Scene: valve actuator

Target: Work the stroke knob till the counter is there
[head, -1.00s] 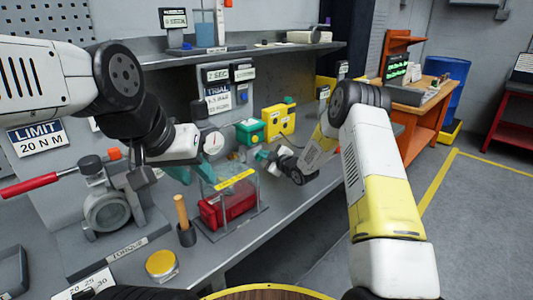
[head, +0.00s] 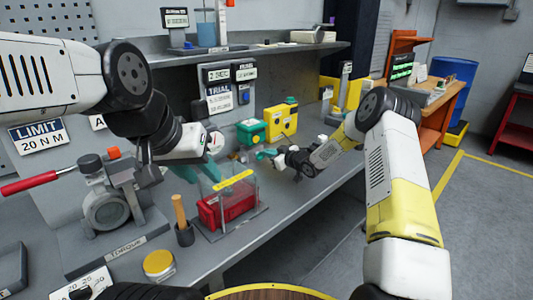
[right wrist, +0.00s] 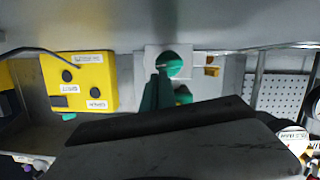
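My left gripper (head: 199,173) has teal fingers apart beside the clear guard (head: 238,190) over a red block (head: 213,211); nothing shows between them. My right gripper (head: 265,154) reaches low over the bench, in front of the green box (head: 250,133). The right wrist view shows a round green knob-like part (right wrist: 171,64) on a pale block, with dark green finger-like shapes close to it. I cannot tell whether they touch it, or whether it is the stroke knob. Small display panels (head: 217,74) stand above the TRIAL sign (head: 219,98); their digits are unreadable here.
A yellow box (head: 281,121) with buttons stands right of the green box and also shows in the right wrist view (right wrist: 80,82). A wooden-handled tool (head: 181,211), a yellow-lidded tin (head: 159,264) and a valve body (head: 106,207) stand nearer.

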